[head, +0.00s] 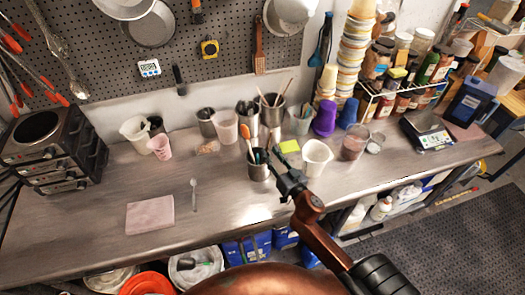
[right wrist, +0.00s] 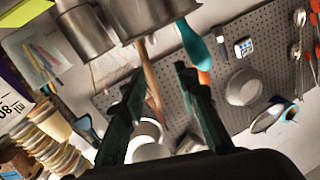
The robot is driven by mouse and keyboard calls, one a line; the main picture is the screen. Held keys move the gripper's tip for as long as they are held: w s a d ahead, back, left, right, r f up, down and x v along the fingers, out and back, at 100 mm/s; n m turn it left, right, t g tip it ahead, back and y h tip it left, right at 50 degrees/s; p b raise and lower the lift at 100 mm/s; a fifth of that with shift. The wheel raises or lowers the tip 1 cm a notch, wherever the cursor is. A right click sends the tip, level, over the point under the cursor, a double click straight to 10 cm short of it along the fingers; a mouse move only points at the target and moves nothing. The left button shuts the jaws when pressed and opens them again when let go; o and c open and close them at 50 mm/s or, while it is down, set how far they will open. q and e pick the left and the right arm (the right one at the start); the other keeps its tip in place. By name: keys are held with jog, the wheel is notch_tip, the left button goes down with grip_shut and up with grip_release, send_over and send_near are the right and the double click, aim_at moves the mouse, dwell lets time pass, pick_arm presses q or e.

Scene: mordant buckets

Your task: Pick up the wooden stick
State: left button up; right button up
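A brown wooden stick (right wrist: 153,82) shows in the right wrist view, where the picture is upside down. It stands out of a steel cup (right wrist: 155,14) and lies in line with the gap between my right gripper's fingers (right wrist: 158,72). The fingers are apart with nothing visibly clamped. In the head view my right gripper (head: 288,180) is beside the front steel cup (head: 259,172), which holds an orange spoon (head: 248,132) and dark-handled tools. Another steel cup (head: 271,114) behind holds wooden sticks (head: 284,88). My left gripper is not in view.
A white pitcher (head: 316,157) and a yellow-green note block (head: 289,146) stand close to the right gripper. Stacked cups (head: 354,45) and a spice rack (head: 392,100) are further right. The counter's left-middle is mostly clear, with a pink block (head: 150,215) and a small spoon (head: 194,195).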

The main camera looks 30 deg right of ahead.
aim_at(269, 144)
jog(key=shift+h, duration=0.3)
jog(key=w, duration=0.1)
jog(key=w+d, duration=0.1)
jog(key=w, duration=0.1)
jog(key=w+d, duration=0.1)
jog(key=w, duration=0.1)
jog(key=shift+w+r+p, duration=0.1)
jog(key=shift+r+p, duration=0.25)
jog(key=shift+p, duration=0.05)
jog(key=shift+c, duration=0.7)
grip_shut()
